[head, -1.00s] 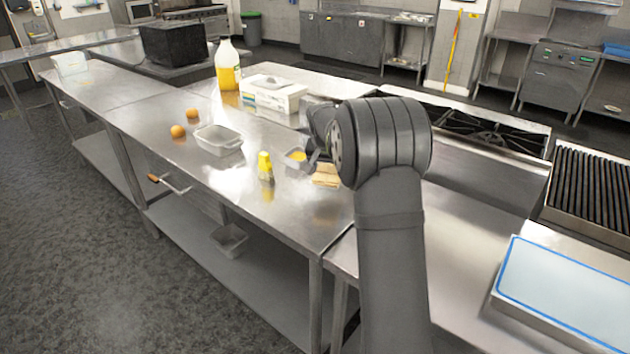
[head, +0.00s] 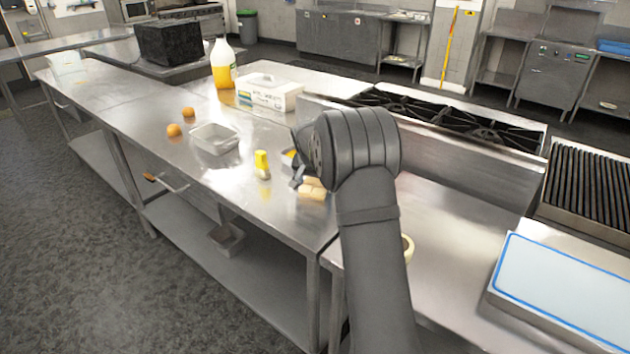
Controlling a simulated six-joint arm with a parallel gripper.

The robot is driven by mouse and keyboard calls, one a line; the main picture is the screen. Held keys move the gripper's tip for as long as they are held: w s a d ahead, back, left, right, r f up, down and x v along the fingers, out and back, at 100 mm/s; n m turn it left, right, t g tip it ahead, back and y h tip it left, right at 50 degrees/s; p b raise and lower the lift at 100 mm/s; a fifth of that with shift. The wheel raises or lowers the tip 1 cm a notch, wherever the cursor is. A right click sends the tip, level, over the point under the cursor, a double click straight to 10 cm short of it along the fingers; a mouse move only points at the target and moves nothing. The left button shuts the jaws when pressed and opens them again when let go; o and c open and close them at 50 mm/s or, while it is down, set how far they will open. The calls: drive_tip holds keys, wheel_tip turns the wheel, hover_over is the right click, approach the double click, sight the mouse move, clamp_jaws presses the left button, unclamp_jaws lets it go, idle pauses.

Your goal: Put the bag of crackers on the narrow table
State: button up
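In the head view a small beige packet (head: 313,190), which looks like the bag of crackers, is on or just above the steel worktable (head: 230,185), near its right end. My gripper (head: 298,178) points down at the packet's left side and overlaps it in the picture. My thick grey wrist hides most of the gripper, so I cannot tell whether the fingers are open or shut on the packet. Which surface is the narrow table is not clear from this view.
A yellow-topped bottle (head: 262,165) stands just left of my gripper. A grey pan (head: 214,139), two oranges (head: 174,130), a white box (head: 269,94) and a yellow jug (head: 223,64) stand farther away. A stove (head: 450,118) and blue-edged board (head: 565,290) are right.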

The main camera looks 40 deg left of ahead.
drive_tip(key=o, duration=0.4)
drive_tip(key=v, duration=1.2)
drive_tip(key=shift+r, duration=0.15)
drive_tip(key=x, duration=1.2)
drive_tip(key=shift+f, duration=0.25)
wheel_tip(320, 180, up, 3)
drive_tip(key=shift+f, duration=0.2)
drive_tip(key=shift+r, duration=0.6)
drive_tip(key=shift+f, duration=0.1)
